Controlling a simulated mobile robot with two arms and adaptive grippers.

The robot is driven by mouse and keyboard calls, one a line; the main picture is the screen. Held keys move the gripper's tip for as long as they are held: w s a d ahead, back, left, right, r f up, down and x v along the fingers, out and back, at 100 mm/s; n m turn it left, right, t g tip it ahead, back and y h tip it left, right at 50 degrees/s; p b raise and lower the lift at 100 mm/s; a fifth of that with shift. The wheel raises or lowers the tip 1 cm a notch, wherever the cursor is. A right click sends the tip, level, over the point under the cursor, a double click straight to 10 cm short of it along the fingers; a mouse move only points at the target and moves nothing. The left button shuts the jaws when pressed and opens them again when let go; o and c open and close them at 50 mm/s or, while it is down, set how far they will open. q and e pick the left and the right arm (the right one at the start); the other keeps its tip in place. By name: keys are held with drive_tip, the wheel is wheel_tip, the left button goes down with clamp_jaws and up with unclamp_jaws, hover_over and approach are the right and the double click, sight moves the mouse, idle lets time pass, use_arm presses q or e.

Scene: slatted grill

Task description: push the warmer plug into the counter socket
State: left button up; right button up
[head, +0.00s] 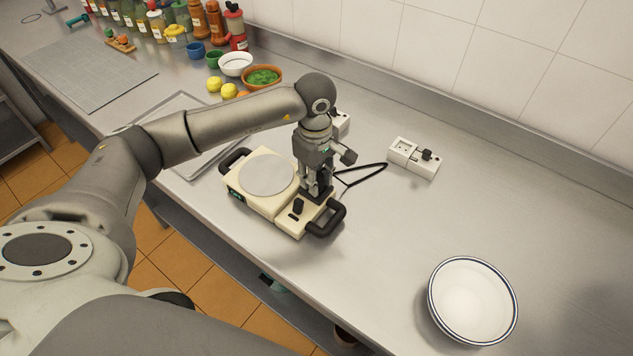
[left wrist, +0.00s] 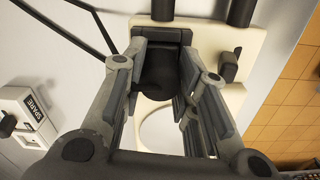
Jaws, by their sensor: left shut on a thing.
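The cream warmer (head: 258,206) stands on the counter with a round grey plate on top and black handles at its ends. My left gripper (head: 316,190) points down over the warmer's right part. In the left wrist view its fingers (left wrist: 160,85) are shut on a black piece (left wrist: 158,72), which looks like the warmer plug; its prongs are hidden. A black cord (head: 365,178) loops from beside the gripper over the counter. A white socket box (head: 404,151) stands to the right, with a black plug-like piece on its right part. My right gripper is not in view.
A white bowl (head: 472,300) is at the lower right. Lemons, bowls and bottles stand at the back left. The counter between socket box and bowl is clear; a tiled wall runs behind.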

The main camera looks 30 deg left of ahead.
use_arm(q)
drive_tip(key=shift+r, duration=0.1)
drive_tip(key=shift+w+r+b, duration=0.1)
drive_tip(key=shift+r+b, duration=0.45)
drive_tip(key=shift+b, duration=0.1)
drive_tip(key=shift+s+r+b, duration=0.2)
drive_tip(key=shift+r+b, duration=0.15)
drive_tip(key=shift+r, duration=0.3)
drive_tip(key=shift+s+r+b, duration=0.2)
drive_tip(key=shift+r+b, duration=0.15)
drive_tip(key=shift+r, duration=0.25)
drive_tip(key=s+r+b, duration=0.4)
drive_tip(key=s+r, duration=0.5)
drive_tip(key=s, duration=0.4)
drive_tip(key=shift+s+a, duration=0.2)
